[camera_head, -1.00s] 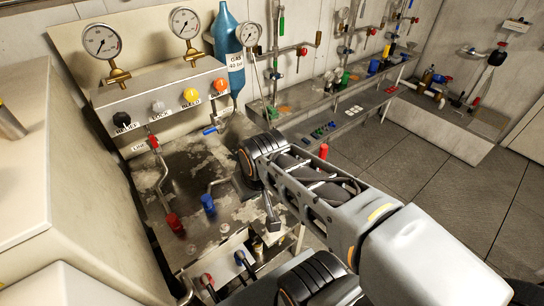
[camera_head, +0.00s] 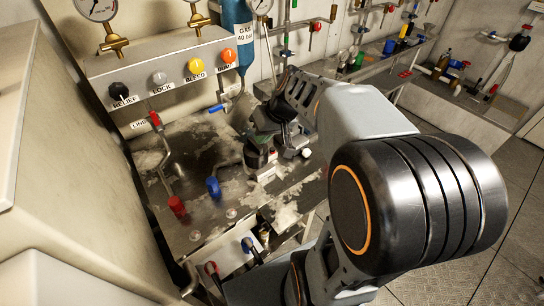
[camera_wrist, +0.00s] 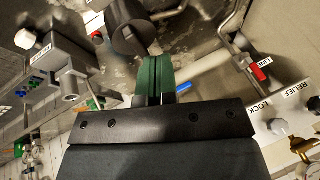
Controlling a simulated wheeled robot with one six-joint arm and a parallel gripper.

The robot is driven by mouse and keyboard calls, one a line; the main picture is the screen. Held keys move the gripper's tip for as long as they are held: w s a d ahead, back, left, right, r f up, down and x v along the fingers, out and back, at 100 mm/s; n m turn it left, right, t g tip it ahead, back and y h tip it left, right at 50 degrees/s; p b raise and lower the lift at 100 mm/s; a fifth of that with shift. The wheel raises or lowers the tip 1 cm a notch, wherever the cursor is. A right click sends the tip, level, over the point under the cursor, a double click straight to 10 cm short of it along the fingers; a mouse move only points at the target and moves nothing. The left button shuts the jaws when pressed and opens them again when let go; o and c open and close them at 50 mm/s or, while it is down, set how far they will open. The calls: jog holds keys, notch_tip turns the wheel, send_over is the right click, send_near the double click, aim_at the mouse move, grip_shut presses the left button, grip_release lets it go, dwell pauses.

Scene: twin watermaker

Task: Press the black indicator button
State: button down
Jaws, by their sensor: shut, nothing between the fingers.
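My gripper (camera_wrist: 158,75) is shut, its two green fingers pressed together with nothing between them. In the head view it points down over the worn metal bench, partly hidden by my arm. In the wrist view a dark, round, black part (camera_wrist: 130,36) lies just beyond and left of the fingertips; I cannot tell whether it is the black indicator button or whether the fingers touch it. A black knob (camera_head: 118,90) labelled RELIEF is on the grey panel, well left of my gripper in the head view.
A grey block (camera_wrist: 62,60) with a white knob (camera_wrist: 25,40) stands left of the fingers. A red-handled pipe (camera_wrist: 259,73) is to their right. Red (camera_head: 177,205) and blue (camera_head: 213,187) valve handles rise from the bench. A blue gas bottle (camera_head: 236,35) stands behind.

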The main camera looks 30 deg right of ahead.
jog(key=w+d+f+t+y+b, duration=0.2)
jog(key=w+d+f+b, duration=0.1)
jog(key=w+d, duration=0.5)
jog(key=shift+w+f+t+y, duration=0.3)
jog(key=shift+w+f+y, duration=0.1)
jog(key=shift+w, duration=0.1)
jog(key=b, duration=0.4)
send_over(274, 148)
notch_tip(274, 148, down, 8)
jog(key=shift+w+r, duration=0.1)
jog(key=shift+r, duration=0.15)
jog(key=shift+f+b, duration=0.65)
jog(key=shift+b, duration=0.2)
jog(key=shift+f+b, duration=0.85)
jog(key=shift+b, duration=0.35)
dwell(1.3)
jog(key=shift+f, duration=0.3)
dwell(0.4)
jog(key=shift+r, duration=0.95)
